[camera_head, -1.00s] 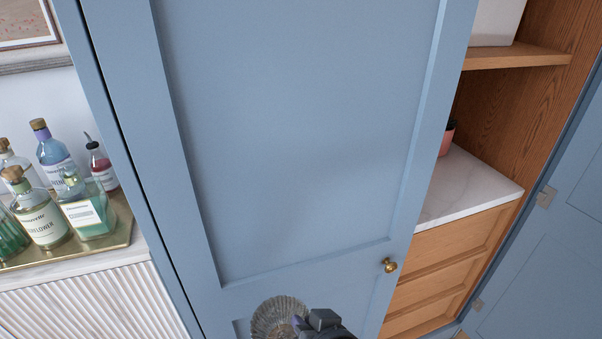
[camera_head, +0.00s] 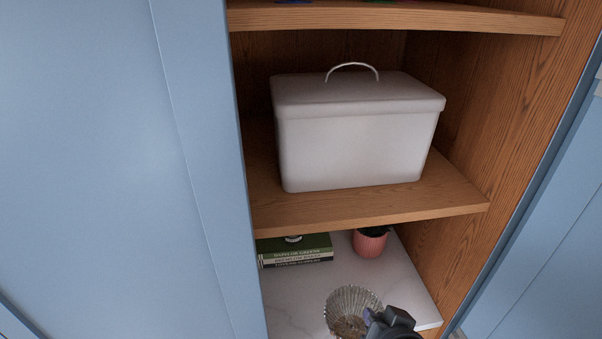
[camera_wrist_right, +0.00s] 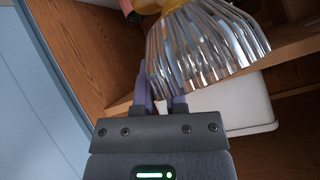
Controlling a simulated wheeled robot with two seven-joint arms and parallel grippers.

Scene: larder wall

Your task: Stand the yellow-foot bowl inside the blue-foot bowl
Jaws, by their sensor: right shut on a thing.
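The yellow-foot bowl (camera_head: 350,300) is ribbed clear glass, low in the head view. In the right wrist view the bowl (camera_wrist_right: 200,42) shows its yellow foot at the top edge. My right gripper (camera_head: 374,318) is shut on the bowl's rim; its fingers (camera_wrist_right: 160,98) also show in the right wrist view. A blue patch (camera_head: 293,1) on the upper shelf is cut off by the top edge of the head view; I cannot tell whether it is the blue-foot bowl's foot. My left gripper is not in view.
A white lidded bin (camera_head: 355,140) stands on the middle shelf (camera_head: 380,210). Books (camera_head: 297,252) and a pink pot (camera_head: 370,243) stand on the marble counter (camera_head: 305,290) below. A blue door (camera_head: 110,170) fills the left.

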